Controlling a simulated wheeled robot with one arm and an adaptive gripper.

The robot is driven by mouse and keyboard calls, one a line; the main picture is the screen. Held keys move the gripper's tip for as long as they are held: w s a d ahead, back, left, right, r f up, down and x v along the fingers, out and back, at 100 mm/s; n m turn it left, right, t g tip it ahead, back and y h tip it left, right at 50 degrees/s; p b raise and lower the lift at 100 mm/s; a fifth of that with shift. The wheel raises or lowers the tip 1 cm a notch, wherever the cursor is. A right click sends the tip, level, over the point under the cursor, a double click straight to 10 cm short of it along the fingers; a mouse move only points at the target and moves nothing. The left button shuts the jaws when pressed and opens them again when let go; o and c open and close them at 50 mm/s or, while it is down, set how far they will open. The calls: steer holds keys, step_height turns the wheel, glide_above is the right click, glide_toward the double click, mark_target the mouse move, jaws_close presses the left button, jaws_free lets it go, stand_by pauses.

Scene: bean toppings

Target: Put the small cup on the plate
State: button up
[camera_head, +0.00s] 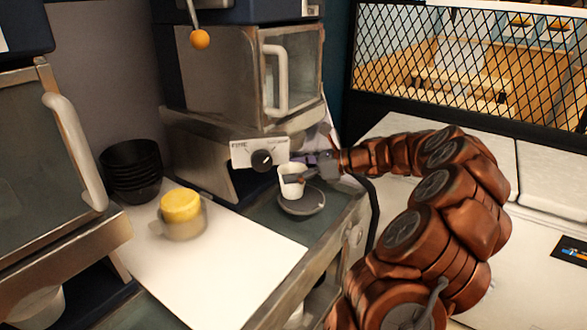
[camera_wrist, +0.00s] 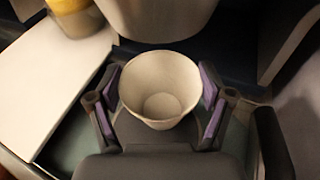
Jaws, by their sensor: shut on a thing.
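The small white cup (camera_head: 291,187) is upright, at the back left edge of the grey round plate (camera_head: 304,207) in the head view. I cannot tell whether it touches the plate or hangs just above it. In the wrist view I look down into the empty cup (camera_wrist: 160,82). My gripper (camera_head: 308,163) is shut on the cup, with a purple-padded finger on each side of it in the wrist view (camera_wrist: 160,100). The plate lies on the dark counter; in the wrist view the cup and gripper mostly hide it.
A white board (camera_head: 215,260) lies left of the plate, with a yellow-topped container (camera_head: 182,216) on it. Stacked black bowls (camera_head: 131,170) stand behind the board. A machine with a black knob (camera_head: 263,160) rises close behind the cup. The counter's front edge is near the plate.

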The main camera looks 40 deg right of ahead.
steer(key=o, duration=0.7)
steer(key=shift+c, duration=0.2)
steer(key=b+v, duration=0.1)
steer(key=v, duration=1.1)
steer(key=shift+b, duration=0.35)
